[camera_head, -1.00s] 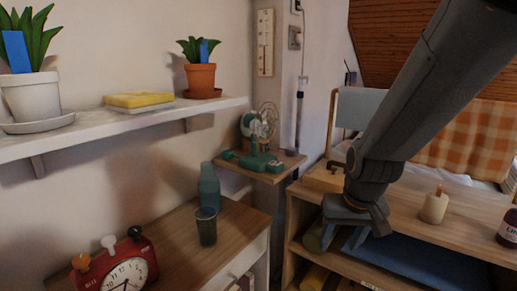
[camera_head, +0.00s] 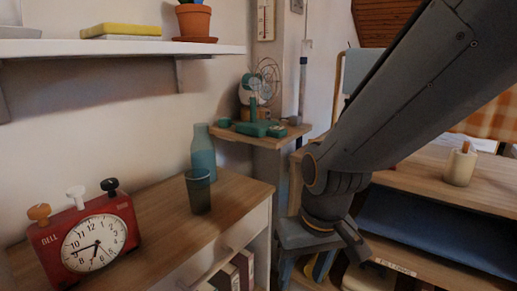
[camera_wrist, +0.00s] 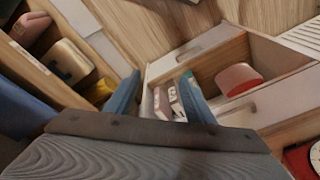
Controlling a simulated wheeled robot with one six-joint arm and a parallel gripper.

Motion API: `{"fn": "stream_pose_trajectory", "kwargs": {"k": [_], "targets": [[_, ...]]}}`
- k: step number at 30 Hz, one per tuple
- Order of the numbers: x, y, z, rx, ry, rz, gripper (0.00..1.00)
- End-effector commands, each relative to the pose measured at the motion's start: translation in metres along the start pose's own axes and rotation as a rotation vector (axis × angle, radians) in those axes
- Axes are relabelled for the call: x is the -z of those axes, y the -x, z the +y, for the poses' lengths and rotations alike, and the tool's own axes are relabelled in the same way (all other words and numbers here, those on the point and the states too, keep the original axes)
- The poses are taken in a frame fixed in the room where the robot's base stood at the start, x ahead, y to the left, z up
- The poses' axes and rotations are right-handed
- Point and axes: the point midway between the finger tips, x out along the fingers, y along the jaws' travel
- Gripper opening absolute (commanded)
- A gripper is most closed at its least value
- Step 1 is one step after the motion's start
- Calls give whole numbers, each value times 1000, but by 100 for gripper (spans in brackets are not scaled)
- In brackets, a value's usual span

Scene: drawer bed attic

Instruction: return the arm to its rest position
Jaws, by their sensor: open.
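My grey arm (camera_head: 410,95) reaches down from the upper right in the head view. My gripper (camera_head: 308,265) hangs at its lower end, in front of the gap between the wooden cabinet and the low shelf unit, partly hidden by the wrist. In the wrist view my gripper (camera_wrist: 162,78) shows two blue fingers spread apart. Nothing is held between them. Some books (camera_wrist: 168,102) show beyond and between the fingers, apparently farther off.
A wooden cabinet (camera_head: 235,200) carries a red alarm clock (camera_head: 95,240), a dark cup (camera_head: 198,190) and a teal bottle (camera_head: 203,155). An open drawer (camera_wrist: 285,60) holds a red round tin (camera_wrist: 238,78). The shelf unit (camera_head: 430,190) carries a candle (camera_head: 460,165).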

Motion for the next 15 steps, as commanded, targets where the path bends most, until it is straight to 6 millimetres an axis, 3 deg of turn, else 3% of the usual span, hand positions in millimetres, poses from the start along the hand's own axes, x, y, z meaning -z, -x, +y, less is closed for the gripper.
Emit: {"fn": "stream_pose_trajectory", "kwargs": {"k": [1,15], "targets": [[0,-18,-8,9,23,-3,49],[-30,-97,-72,80,207,-66,49]]}}
